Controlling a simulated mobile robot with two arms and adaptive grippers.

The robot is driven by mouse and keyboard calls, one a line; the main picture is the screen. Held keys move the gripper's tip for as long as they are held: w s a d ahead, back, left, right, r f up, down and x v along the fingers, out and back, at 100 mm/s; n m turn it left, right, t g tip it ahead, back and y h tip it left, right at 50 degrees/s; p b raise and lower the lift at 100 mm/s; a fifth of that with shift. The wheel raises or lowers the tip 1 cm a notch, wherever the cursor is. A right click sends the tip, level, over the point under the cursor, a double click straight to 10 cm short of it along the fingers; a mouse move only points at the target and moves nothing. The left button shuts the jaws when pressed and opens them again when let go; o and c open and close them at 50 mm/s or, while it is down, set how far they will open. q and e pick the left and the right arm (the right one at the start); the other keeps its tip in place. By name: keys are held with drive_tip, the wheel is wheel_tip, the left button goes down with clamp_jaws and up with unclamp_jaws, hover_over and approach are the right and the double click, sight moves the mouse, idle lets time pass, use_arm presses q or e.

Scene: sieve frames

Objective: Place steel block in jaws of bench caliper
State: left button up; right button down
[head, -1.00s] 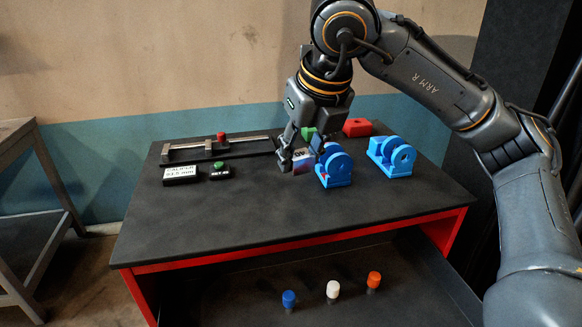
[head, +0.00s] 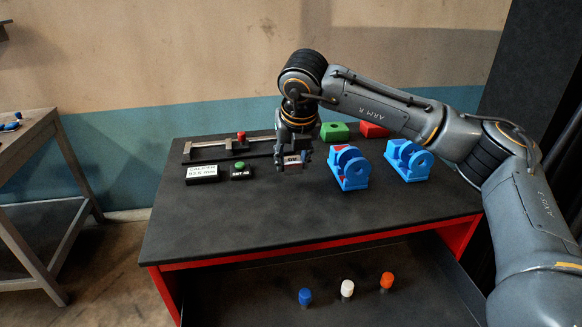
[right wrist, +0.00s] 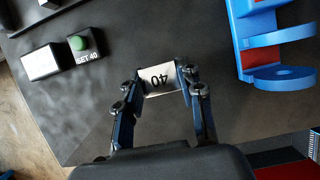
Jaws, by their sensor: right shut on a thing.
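The steel block (head: 292,162) is a small silvery block marked "40". My right gripper (head: 292,166) is shut on it, and its fingers hold both sides of the block in the right wrist view (right wrist: 161,79). The block appears to be above the black table; its exact height is hard to tell. The bench caliper (head: 216,149) is a long steel bar on a dark base with a red knob, at the back left of the table. The gripper is to the right of and in front of the caliper, and the arm hides the caliper's right end. My left gripper is out of view.
A green-button "SET 40" box (head: 241,171) and a white display (head: 201,173) stand before the caliper. Two blue holders (head: 349,169) (head: 408,160) stand right of the gripper. Green (head: 335,131) and red (head: 373,130) blocks lie behind. The table's front middle is clear.

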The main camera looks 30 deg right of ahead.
sight(291, 173)
drive_tip(key=shift+w+f, duration=0.2)
drive_tip(key=shift+w, duration=0.05)
drive_tip(key=p+x, duration=0.2)
drive_tip(key=x, duration=0.1)
drive_tip(key=shift+s+a+f, duration=0.15)
drive_tip(key=shift+s, duration=0.15)
drive_tip(key=shift+f, duration=0.25)
drive_tip(key=shift+f, duration=0.1)
drive_tip(key=shift+f, duration=0.15)
drive_tip(key=c, duration=0.8)
unclamp_jaws()
drive_tip(key=shift+c, duration=0.2)
